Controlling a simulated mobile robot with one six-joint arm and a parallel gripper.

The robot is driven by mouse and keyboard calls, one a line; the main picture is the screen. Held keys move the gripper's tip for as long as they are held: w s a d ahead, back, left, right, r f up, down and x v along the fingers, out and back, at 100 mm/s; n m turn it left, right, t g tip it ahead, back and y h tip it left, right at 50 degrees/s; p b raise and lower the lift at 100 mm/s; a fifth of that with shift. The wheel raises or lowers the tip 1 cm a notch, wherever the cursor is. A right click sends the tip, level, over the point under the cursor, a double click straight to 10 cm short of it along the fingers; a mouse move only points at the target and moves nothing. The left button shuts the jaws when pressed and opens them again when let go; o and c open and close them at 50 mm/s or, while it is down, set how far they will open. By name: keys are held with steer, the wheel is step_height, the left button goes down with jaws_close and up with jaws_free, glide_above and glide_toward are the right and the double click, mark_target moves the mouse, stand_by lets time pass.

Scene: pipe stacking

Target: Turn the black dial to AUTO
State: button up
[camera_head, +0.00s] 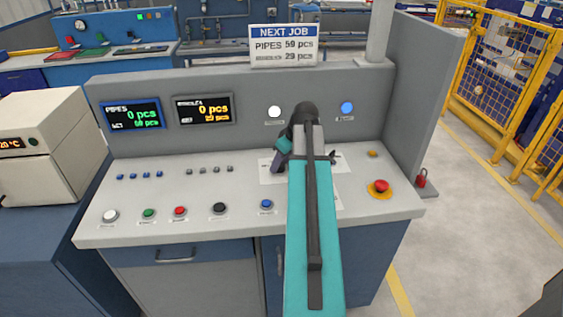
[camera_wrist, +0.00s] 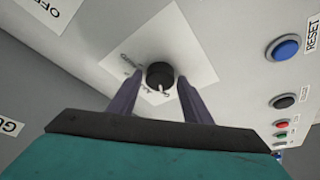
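The black dial (camera_wrist: 160,75) sits on a white label plate (camera_wrist: 185,45) in the wrist view. Its white pointer mark faces the bottom of that picture. Small words are printed around the dial, too blurred to read surely. My gripper (camera_wrist: 159,80) is open, with one purple finger on each side of the dial. I cannot tell whether either finger touches it. In the head view, my arm hides the dial, and one gripper finger (camera_head: 277,161) shows over the white plate (camera_head: 270,175) on the console.
A blue RESET button (camera_wrist: 285,48) and a black button (camera_wrist: 284,101) are right of the plate in the wrist view. In the head view, a red emergency stop (camera_head: 381,186) is right of my arm, and a blue button (camera_head: 266,204) is left of it.

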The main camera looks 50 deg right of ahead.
steer(key=c, duration=0.7)
steer(key=shift+d, duration=0.1)
